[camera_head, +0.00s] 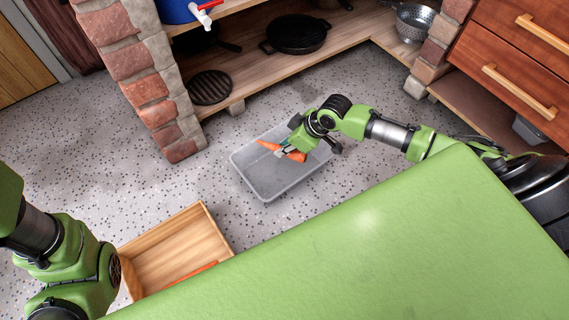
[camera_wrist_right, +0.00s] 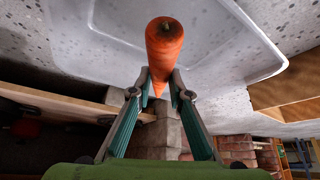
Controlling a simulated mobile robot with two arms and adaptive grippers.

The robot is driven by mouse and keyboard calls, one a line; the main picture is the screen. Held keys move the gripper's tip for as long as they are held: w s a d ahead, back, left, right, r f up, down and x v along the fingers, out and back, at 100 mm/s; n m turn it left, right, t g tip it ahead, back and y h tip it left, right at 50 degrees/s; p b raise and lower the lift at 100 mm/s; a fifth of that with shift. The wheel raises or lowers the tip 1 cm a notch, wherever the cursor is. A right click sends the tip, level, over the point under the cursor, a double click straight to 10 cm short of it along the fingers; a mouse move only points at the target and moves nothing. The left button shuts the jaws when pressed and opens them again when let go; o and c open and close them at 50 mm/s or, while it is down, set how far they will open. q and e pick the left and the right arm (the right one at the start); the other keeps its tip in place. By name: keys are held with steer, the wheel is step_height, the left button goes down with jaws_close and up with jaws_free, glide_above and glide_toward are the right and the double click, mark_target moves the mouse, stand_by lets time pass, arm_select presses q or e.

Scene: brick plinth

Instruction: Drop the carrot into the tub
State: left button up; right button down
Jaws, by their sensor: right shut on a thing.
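The carrot (camera_head: 296,156) is orange and held across the fingertips of my right gripper (camera_head: 284,150). In the right wrist view the carrot (camera_wrist_right: 165,45) has its thick end toward the top and its narrow part between the fingers. My right gripper (camera_wrist_right: 160,88) is shut on it. The tub (camera_head: 268,188) is a shallow grey tray on the floor, and the carrot shows over its inside. The tub (camera_wrist_right: 215,62) also lies behind the carrot in the wrist view. I cannot tell the gap between them. My left arm is at the lower left; its gripper is out of view.
A wooden box (camera_head: 165,250) with an orange item (camera_head: 192,273) in it stands at lower left, partly hidden by my green body. Brick pillars (camera_head: 140,75) and a wooden shelf (camera_head: 330,40) with a black pan (camera_head: 296,34) are behind. Speckled floor is free left of the tub.

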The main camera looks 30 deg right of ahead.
steer(key=c, duration=1.8)
jaws_free()
steer(key=v, duration=1.2)
